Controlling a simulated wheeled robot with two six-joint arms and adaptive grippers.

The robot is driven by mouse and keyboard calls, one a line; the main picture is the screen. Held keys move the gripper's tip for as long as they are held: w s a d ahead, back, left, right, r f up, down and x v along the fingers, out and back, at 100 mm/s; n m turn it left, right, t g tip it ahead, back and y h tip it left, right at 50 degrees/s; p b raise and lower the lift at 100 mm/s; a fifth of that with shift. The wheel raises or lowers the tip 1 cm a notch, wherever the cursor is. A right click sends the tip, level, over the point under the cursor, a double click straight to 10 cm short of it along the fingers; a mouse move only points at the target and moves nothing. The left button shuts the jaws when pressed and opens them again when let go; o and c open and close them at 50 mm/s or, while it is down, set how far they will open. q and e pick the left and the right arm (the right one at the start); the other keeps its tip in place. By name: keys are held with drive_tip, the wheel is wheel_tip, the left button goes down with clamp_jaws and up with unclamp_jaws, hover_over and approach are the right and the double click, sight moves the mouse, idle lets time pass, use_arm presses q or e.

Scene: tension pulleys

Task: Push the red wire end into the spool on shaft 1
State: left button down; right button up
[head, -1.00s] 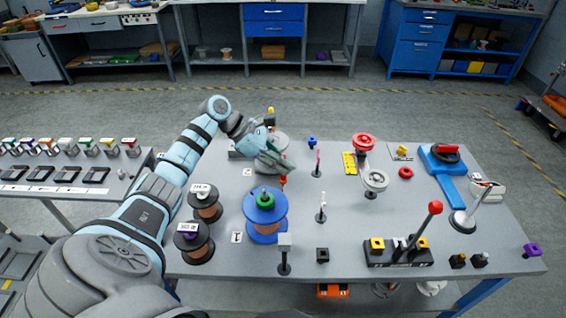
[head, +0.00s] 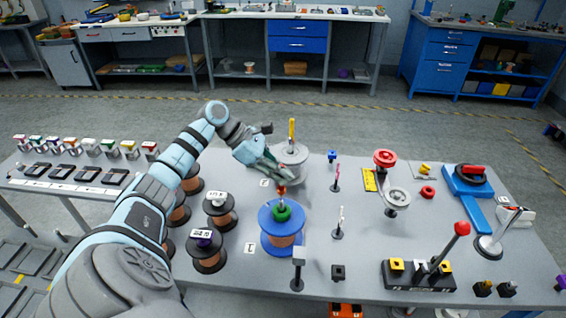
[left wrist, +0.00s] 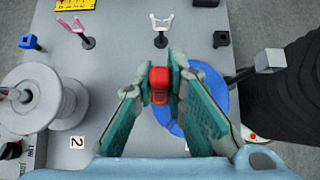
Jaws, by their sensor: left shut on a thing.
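The red wire end (head: 281,189) is held between the fingertips of my left gripper (head: 284,178), which is shut on it. It also shows in the left wrist view (left wrist: 159,84). In the left wrist view the blue flange (left wrist: 212,82) is partly hidden behind the fingers. My right gripper is not in view.
A grey spool (head: 292,155) with a yellow-topped shaft stands behind, near the label 2. Several copper spools (head: 221,210) stand to the left. Pink and white forked posts (head: 338,222), a post with a grey block (head: 299,256) and a red-knobbed lever (head: 461,229) stand to the right.

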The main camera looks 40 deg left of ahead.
use_arm(q)
drive_tip(key=s+a+b, duration=0.1)
drive_tip(key=s, duration=0.1)
drive_tip(key=s+a+f+b, duration=0.1)
drive_tip(key=shift+s+f, duration=0.15)
drive_tip(key=shift+s, duration=0.2)
drive_tip(key=shift+f+b, duration=1)
drive_tip(key=shift+b, duration=0.4)
idle(1.3)
idle(0.3)
drive_tip(key=c, duration=1.6)
unclamp_jaws()
drive_tip(key=shift+o, duration=0.8)
drive_tip(key=shift+o, duration=1.2)
